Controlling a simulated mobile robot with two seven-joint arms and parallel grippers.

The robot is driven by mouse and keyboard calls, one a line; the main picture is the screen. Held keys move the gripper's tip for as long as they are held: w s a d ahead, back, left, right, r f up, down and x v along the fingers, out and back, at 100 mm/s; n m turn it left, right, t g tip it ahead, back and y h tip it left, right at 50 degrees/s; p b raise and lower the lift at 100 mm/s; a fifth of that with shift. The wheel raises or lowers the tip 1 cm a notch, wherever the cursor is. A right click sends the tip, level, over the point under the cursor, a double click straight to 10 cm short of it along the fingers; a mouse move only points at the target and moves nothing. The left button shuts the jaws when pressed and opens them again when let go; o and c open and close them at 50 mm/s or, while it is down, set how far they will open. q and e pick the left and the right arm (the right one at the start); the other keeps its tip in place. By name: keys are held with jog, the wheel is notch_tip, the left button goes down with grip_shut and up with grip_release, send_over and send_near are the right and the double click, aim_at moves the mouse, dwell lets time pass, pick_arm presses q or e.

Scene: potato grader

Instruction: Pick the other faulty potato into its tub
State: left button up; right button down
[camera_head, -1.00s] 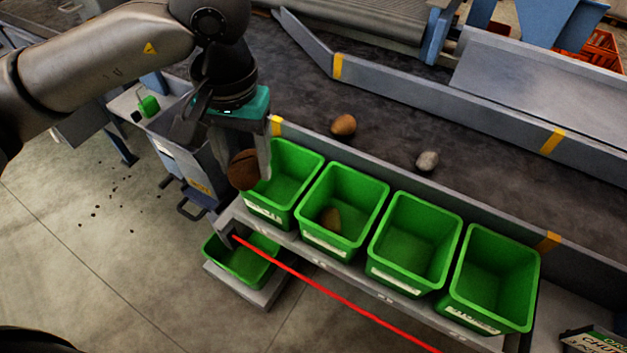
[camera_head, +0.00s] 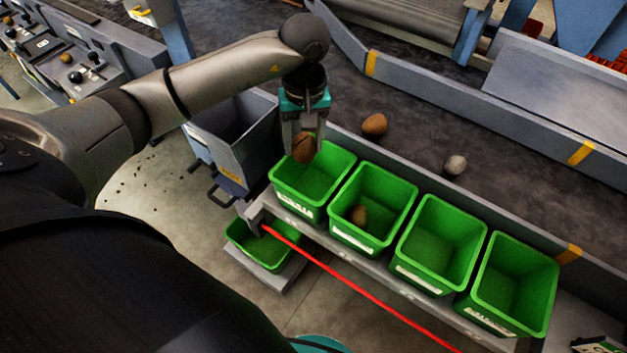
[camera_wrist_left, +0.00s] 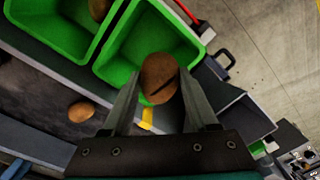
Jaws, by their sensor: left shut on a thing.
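My left gripper (camera_head: 303,138) is shut on a brown potato (camera_head: 304,149) with a dark line across it. The gripper holds it over the leftmost green tub (camera_head: 292,199); in the head view it sits at the tub's back edge. The left wrist view shows the potato (camera_wrist_left: 159,78) between the two fingers, with the tub (camera_wrist_left: 118,62) below it. Another brown potato (camera_head: 358,214) lies in the second green tub (camera_head: 350,239). A brown potato (camera_head: 374,124) and a greyish lump (camera_head: 455,165) lie on the dark belt. My right gripper is not seen.
Two more green tubs (camera_head: 419,265) (camera_head: 492,315) stand empty at the right of the row. A lower green tub (camera_head: 240,243) sits on the floor side by a red line (camera_head: 340,287). A grey bin (camera_head: 222,150) stands left of the row.

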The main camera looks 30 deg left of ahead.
pick_arm(q)
notch_tip(320, 180, down, 6)
jog(key=b, duration=0.3)
jog(key=shift+r, duration=0.25)
jog(key=o, duration=1.5)
jog(key=r, duration=0.5)
jog(key=r+p, duration=0.1)
jog(key=r, duration=0.9)
jog(key=shift+w+d+r, duration=0.15)
jog(key=shift+d, duration=0.1)
